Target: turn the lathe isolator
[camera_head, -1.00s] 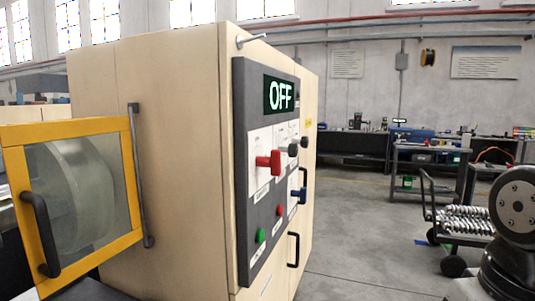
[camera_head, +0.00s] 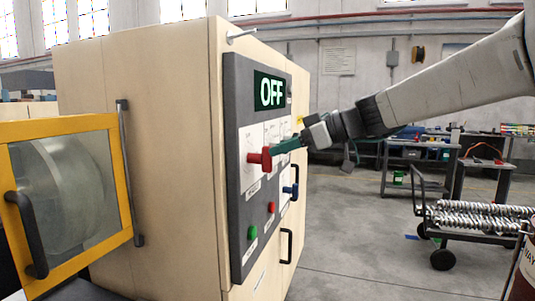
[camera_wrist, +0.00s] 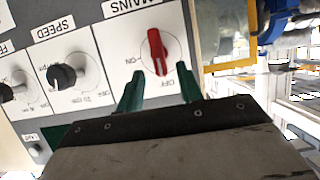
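The lathe isolator is a red knob (camera_head: 262,158) on the dark control panel (camera_head: 243,200) of the cream cabinet. In the wrist view the red knob (camera_wrist: 157,50) sits on a white plate labelled MAINS, with ON and OFF marks. My gripper (camera_head: 287,146) has green fingers and reaches in from the right, close to the knob. In the wrist view my gripper (camera_wrist: 160,85) is open, with its two fingertips apart and the knob ahead of the gap. Contact cannot be told. The display (camera_head: 270,91) reads OFF.
Black knobs (camera_wrist: 65,77) labelled SPEED and FEED sit beside the red one. A blue knob (camera_head: 291,190), a red button (camera_head: 271,207) and a green button (camera_head: 252,232) are lower on the panel. A yellow-framed door (camera_head: 127,180) stands at left. Floor at right is clear up to a trolley (camera_head: 470,222).

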